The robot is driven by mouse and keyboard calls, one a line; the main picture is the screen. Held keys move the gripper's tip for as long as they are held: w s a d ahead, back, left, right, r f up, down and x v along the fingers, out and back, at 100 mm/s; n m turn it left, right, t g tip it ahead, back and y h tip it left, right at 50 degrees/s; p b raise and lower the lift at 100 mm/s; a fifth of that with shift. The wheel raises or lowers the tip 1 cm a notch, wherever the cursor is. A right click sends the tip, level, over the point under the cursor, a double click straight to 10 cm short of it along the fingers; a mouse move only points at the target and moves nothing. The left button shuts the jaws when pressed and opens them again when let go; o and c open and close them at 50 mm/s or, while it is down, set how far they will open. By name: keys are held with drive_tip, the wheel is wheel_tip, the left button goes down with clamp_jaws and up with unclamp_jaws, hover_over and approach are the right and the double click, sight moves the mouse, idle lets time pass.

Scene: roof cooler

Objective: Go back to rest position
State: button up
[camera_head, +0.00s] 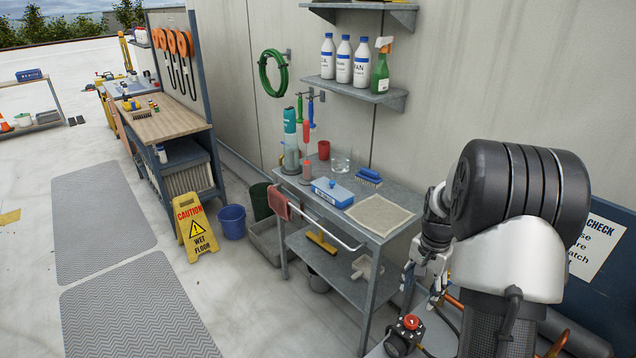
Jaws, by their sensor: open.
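My gripper (426,277) shows at the lower right in the head view, below the wrist of my folded arm. It hangs beside the right end of the grey metal table (352,228), apart from the things on the table top. It is open, and nothing shows between its fingers. The fingers are small in the picture and partly hidden by my own arm. The black and white arm links stand at the right and cover part of the wall and a blue panel behind.
The table holds a blue box (332,192), a beige mat (379,215), a brush (369,177) and a glass beaker (341,161). Bottles stand on a wall shelf (358,90). A yellow caution sign (195,228) and blue bucket (232,221) stand left. Floor mats (137,316) lie in open floor.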

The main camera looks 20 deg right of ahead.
drive_tip(key=s+a+r+n+t, duration=0.1)
drive_tip(key=s+a+r+n, duration=0.15)
drive_tip(key=a+r, duration=0.5)
drive_tip(key=s+a+r+n+t, duration=0.1)
drive_tip(key=s+a+r+n, duration=0.15)
drive_tip(key=a+r, duration=0.5)
drive_tip(key=s+a+r+n+t+b, duration=0.1)
drive_tip(key=s+a+r+n+t, duration=0.1)
drive_tip(key=s+a+n, duration=0.6)
drive_tip(key=s+a+r, duration=0.1)
drive_tip(key=s+a, duration=0.3)
drive_tip(key=s, duration=0.3)
drive_tip(key=shift+t, duration=0.3)
